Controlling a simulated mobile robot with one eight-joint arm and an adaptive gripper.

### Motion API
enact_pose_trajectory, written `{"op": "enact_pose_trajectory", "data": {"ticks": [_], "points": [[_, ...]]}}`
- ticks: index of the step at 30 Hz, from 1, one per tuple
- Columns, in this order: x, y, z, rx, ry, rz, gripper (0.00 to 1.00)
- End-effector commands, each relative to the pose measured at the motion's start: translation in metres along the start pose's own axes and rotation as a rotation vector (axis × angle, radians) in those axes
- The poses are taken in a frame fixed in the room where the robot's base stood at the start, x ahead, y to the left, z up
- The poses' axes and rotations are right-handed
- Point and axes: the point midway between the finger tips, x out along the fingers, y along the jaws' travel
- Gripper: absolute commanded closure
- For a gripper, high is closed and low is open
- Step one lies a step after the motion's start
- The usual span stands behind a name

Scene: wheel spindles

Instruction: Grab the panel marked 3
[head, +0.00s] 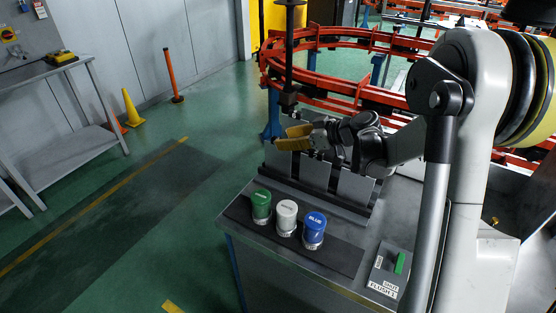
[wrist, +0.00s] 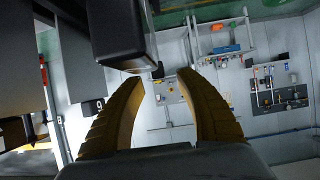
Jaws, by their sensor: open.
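Several grey panels (head: 315,174) stand upright in a row at the back of the workbench in the head view. I cannot read any number on them there. In the wrist view, a grey panel (wrist: 78,62) at the left has a small dark tag that looks like a 9; I cannot make out a 3. My gripper (head: 278,143) has yellow fingers and is above the left part of the panel row, pointing left. In the wrist view, my gripper (wrist: 160,78) is open, with nothing between its fingers. A dark block (wrist: 120,38) hangs close above the left finger.
Green (head: 261,205), white (head: 287,216) and blue (head: 314,230) cans stand in front of the panels on a dark strip. A switch box (head: 388,270) with a green rocker is at the bench's right. A red curved rail (head: 325,88) and dark hanging post (head: 289,50) are behind.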

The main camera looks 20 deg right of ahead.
Motion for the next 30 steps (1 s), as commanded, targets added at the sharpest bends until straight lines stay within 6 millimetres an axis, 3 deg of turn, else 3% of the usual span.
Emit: {"op": "enact_pose_trajectory", "data": {"ticks": [3, 6, 12, 13, 17, 30], "points": [[0.023, 0.0, 0.006, -0.002, -0.001, -0.002, 0.59], [0.033, -0.001, 0.005, -0.001, -0.001, -0.002, 0.59], [0.033, 0.0, 0.003, 0.0, -0.001, 0.0, 0.59], [0.033, 0.0, 0.003, 0.0, -0.001, -0.001, 0.63], [0.032, 0.0, 0.003, 0.0, -0.001, 0.0, 1.0], [0.032, 0.0, 0.003, 0.0, -0.001, -0.001, 1.0]]}}
